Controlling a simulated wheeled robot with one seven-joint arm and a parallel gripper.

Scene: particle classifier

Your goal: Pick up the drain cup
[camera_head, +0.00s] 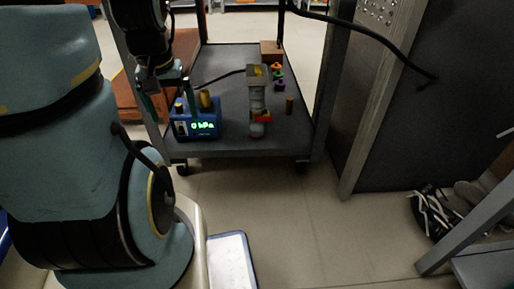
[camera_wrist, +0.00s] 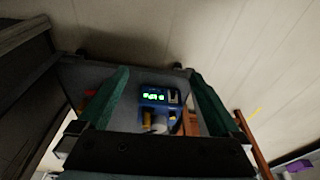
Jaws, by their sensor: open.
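My gripper (camera_head: 168,92) is above the left part of a cart, close to a blue device (camera_head: 203,126) whose green display reads 0 hPa. Its two teal fingers are spread wide with nothing between them in the wrist view (camera_wrist: 158,76). The blue device shows below and beyond the fingers in the wrist view (camera_wrist: 158,97). A pale, upright column (camera_head: 256,98) stands right of the device, with a red part (camera_head: 263,118) low on it. A rounded grey piece (camera_head: 257,130) at its foot may be the drain cup; I cannot tell for sure.
The cart's dark shelf (camera_head: 225,62) also bears a brown cylinder (camera_head: 289,105), small coloured pieces (camera_head: 278,76) and a brown box (camera_head: 271,50). Cart posts rise on both sides. A black cable crosses at the upper right, by a dark cabinet (camera_head: 420,130).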

